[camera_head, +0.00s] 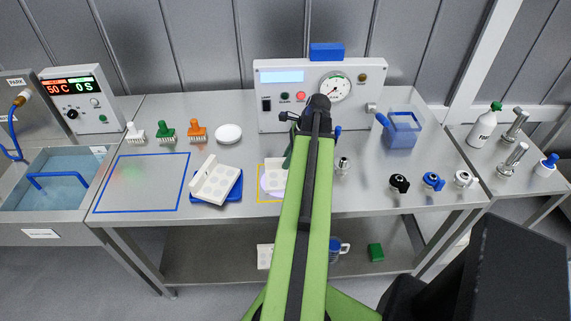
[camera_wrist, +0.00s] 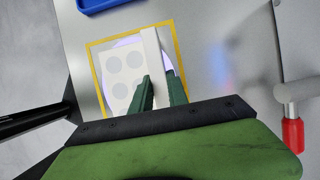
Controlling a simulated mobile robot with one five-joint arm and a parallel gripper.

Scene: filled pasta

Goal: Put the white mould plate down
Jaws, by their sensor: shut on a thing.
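The white mould plate (camera_head: 271,176) is at the yellow-outlined square on the table, partly hidden by my arm. In the wrist view the plate (camera_wrist: 122,72) shows round recesses and a raised upright strip along one side. The green fingers of my gripper (camera_wrist: 160,84) stand on either side of that strip, shut on it. A pale round disc (camera_wrist: 168,68) shows from under the plate, inside the yellow outline (camera_wrist: 182,52). I cannot tell whether the plate touches the disc. My fingertips are mostly hidden in the head view.
Another white mould piece (camera_head: 214,180) lies on a blue tray (camera_head: 233,191) to the left. A blue-outlined area (camera_head: 145,185) farther left is empty. A gauge box (camera_head: 285,78) stands behind. Black, blue and white knobbed parts stand right, near a blue bin (camera_head: 402,132).

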